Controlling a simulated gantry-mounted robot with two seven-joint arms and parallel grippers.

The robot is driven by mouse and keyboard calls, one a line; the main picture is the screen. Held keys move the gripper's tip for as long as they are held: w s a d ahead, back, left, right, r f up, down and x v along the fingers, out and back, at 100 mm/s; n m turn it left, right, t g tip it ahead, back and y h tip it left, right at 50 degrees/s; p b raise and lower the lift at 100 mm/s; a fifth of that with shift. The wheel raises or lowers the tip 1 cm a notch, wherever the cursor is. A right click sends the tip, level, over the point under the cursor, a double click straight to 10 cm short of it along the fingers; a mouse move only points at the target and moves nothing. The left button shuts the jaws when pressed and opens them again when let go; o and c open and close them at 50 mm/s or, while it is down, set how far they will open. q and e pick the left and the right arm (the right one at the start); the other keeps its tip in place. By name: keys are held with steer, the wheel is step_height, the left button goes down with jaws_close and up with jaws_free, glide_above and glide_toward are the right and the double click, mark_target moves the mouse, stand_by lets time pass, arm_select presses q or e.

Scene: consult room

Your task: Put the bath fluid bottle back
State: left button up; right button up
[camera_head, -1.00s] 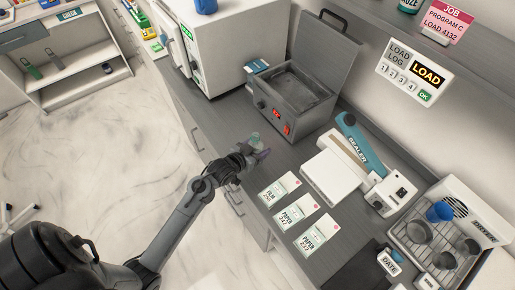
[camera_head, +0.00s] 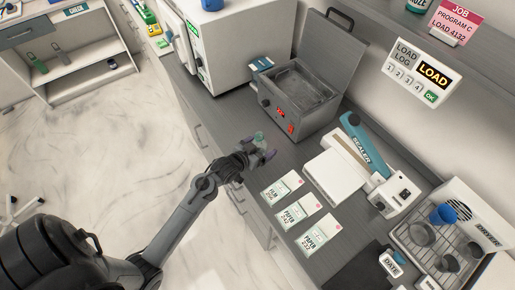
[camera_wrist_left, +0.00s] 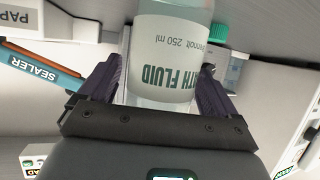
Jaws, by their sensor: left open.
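The bath fluid bottle (camera_wrist_left: 168,50) is a clear bottle with a white label reading BATH FLUID. In the left wrist view it stands between the two dark fingers, its upper part cut off by the frame edge. In the head view the bottle (camera_head: 259,138) is small and pale green at the counter's front edge. My left gripper (camera_head: 259,149) is open around it; in the left wrist view the fingers (camera_wrist_left: 160,88) flank it, and I cannot tell whether either touches it. My right gripper is not in view.
A grey bath unit (camera_head: 292,98) with its lid up stands behind the bottle. A sealer (camera_head: 342,172), several labelled pouches (camera_head: 291,213) and a dryer rack (camera_head: 443,236) lie to the right. A white cabinet unit (camera_head: 238,50) stands at the back left. Some counter is clear beside the gripper.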

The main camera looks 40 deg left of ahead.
arm_select(q)
steer(key=shift+s+r, duration=0.35)
steer(key=shift+s, duration=0.1)
steer(key=v, duration=1)
steer(key=s+d+m+g, duration=0.1)
steer(key=s+d+g, duration=0.4)
steer(key=s, duration=0.3)
steer(key=s+d+f+m+g, duration=0.1)
steer(key=s+d+g, duration=0.3)
steer(key=s+d, duration=0.2)
steer(key=shift+s+d+g, duration=0.3)
steer(key=shift+s+g, duration=0.1)
steer(key=shift+s, duration=0.85)
step_height(320, 180, up, 19)
steer(key=p, duration=1.9)
steer(key=shift+f, duration=0.15)
steer(key=shift+f, duration=0.1)
